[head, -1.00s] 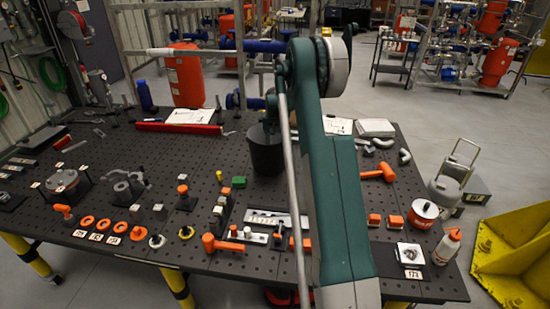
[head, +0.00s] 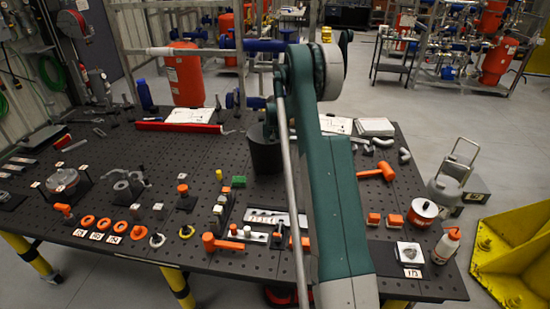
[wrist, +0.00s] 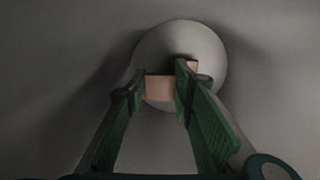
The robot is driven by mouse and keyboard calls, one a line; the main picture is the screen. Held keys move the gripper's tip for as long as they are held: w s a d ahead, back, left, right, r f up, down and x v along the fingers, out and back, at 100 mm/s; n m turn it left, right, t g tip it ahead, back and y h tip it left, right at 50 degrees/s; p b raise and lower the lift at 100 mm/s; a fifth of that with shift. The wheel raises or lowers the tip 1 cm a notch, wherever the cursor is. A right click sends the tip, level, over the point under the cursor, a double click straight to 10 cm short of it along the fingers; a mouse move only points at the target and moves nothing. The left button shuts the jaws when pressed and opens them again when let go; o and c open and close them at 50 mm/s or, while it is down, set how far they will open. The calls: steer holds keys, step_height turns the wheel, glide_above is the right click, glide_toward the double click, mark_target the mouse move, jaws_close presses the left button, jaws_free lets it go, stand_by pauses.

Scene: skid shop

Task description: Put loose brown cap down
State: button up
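In the wrist view, a small brown piece (wrist: 160,88) shows between the fingers of my gripper (wrist: 160,85). I take it to be the loose brown cap. A smaller bit of the same colour shows on the outer side of the right finger. A pale round disc (wrist: 207,48) lies behind the brown piece and the fingertips. The green fingers are apart, one at each side of the brown piece. I cannot tell whether they press on it. In the head view I cannot make out the gripper or the brown cap; my arm blocks the middle of the view.
The black perforated table (head: 130,185) bears orange rings (head: 103,223), an orange mallet (head: 378,172), a dark bin (head: 265,150) and a red-and-white pot (head: 423,210). A yellow frame (head: 512,260) stands on the floor at right. Plain grey surface surrounds the disc in the wrist view.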

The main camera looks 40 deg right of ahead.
steer(key=shift+f, duration=0.2)
steer(key=o, duration=0.4)
steer(key=shift+c, duration=0.2)
steer(key=shift+r, duration=0.25)
step_height(320, 180, up, 12)
stand_by(0.5)
stand_by(0.5)
